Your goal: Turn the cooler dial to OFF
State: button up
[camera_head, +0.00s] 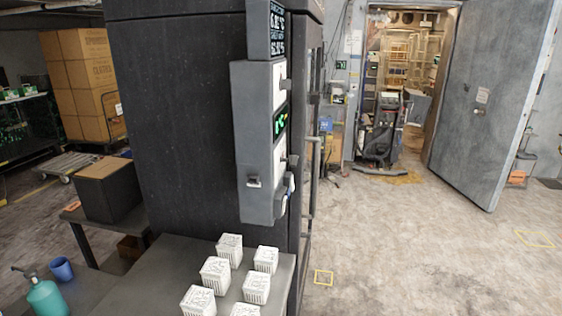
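A tall dark cooler cabinet (180,120) stands left of centre. A grey control box (252,130) is fixed to its side, seen at a steep angle. The box's narrow right face carries a small green-lit display (280,121) and pale panels with small knob-like parts, one upper (283,84) and one lower (292,160). I cannot tell which of these is the dial, nor read its setting or any OFF mark. A dark readout with pale digits (277,30) sits above the box. My gripper is not in view.
Several white cubes (229,247) stand on a grey table (165,270) below the box. A teal bottle (46,297) and blue cup (61,268) are at lower left. The floor at right is mostly clear, leading to an open heavy door (490,110).

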aim_at(293, 160)
jog(key=i+l, duration=0.25)
jog(key=i, duration=0.25)
jog(key=i+l+z, duration=0.1)
jog(key=i+l, duration=0.15)
jog(key=i, duration=0.2)
jog(key=i+l, duration=0.2)
jog(key=i, duration=0.3)
jog(key=i+l+z, duration=0.1)
jog(key=i, duration=0.4)
jog(key=i+l, duration=0.3)
jog(key=i, duration=0.2)
jog(key=z, duration=0.05)
